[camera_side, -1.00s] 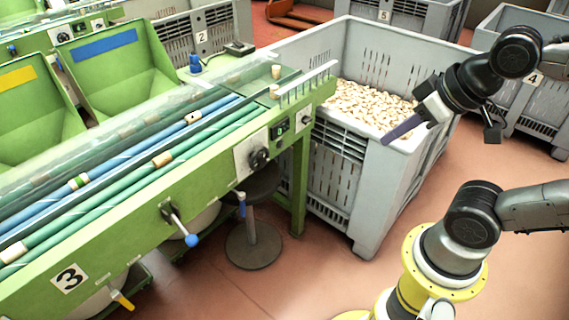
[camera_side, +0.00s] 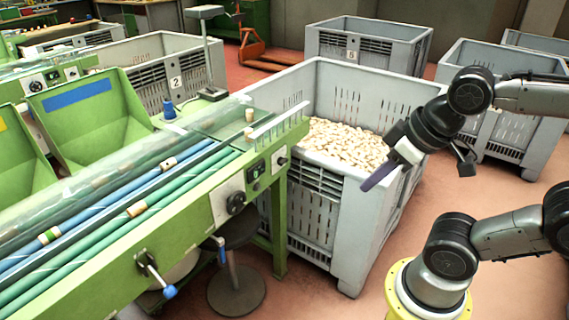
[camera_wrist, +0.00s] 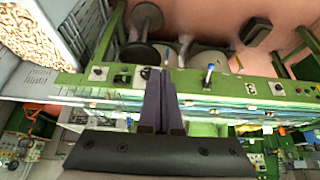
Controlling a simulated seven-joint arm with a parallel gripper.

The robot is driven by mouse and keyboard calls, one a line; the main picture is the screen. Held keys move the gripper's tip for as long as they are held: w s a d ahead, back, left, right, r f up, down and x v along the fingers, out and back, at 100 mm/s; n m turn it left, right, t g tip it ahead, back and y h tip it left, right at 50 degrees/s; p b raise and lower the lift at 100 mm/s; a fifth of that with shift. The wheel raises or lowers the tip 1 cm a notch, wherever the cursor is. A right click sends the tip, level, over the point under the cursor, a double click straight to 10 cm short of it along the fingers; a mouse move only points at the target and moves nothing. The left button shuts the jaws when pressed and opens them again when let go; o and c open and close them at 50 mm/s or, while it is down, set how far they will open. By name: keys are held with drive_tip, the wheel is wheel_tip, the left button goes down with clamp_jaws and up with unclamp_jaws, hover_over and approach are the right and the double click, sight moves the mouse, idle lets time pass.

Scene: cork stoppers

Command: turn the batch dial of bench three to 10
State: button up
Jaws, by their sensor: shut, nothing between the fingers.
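Dial markings are too small to read. In the wrist view a dial on a pale plate (camera_wrist: 146,73) is just left of the fingertips. My gripper (camera_side: 370,184) has purple fingers, closed together and empty, near the cork crate's front corner, well right of the dial. It also shows in the wrist view (camera_wrist: 160,72).
A grey crate (camera_side: 330,240) full of corks stands right of the bench. A blue-tipped lever (camera_side: 157,276) juts from the bench front. A round stool (camera_side: 237,290) stands under the bench end. Open floor lies in front of the crate.

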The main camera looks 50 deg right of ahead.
drive_tip(key=shift+o, duration=2.3)
drive_tip(key=shift+w+r+n, duration=0.15)
drive_tip(key=shift+w+n, duration=0.15)
drive_tip(key=shift+o, duration=1.3)
drive_tip(key=w+r+n+t, duration=0.3)
drive_tip(key=w+r+t, duration=0.2)
drive_tip(key=w+r, duration=0.2)
drive_tip(key=shift+w+r+n, duration=0.25)
drive_tip(key=shift+w+n, duration=0.15)
drive_tip(key=shift+w, duration=0.15)
drive_tip(key=w+d+r+n+t, duration=0.1)
drive_tip(key=w+r+n+t, duration=0.35)
drive_tip(key=w+r, duration=0.4)
drive_tip(key=w+d+f+n+t+h, duration=0.1)
drive_tip(key=w+d+n+t, duration=0.15)
drive_tip(key=w, duration=0.65)
drive_tip(key=w+d+f+n+t+h, duration=0.1)
drive_tip(key=w+d+f+n+t, duration=0.2)
drive_tip(key=w, duration=0.5)
drive_tip(key=w+d+f+n, duration=0.1)
drive_tip(key=w+d+f, duration=0.3)
drive_tip(key=d+f, duration=0.15)
drive_tip(key=m+g+h, duration=0.2)
drive_tip(key=g+h, duration=0.2)
drive_tip(key=h, duration=0.1)
approach(285, 163)
drive_tip(key=x, duration=0.9)
drive_tip(key=shift+w, duration=0.15)
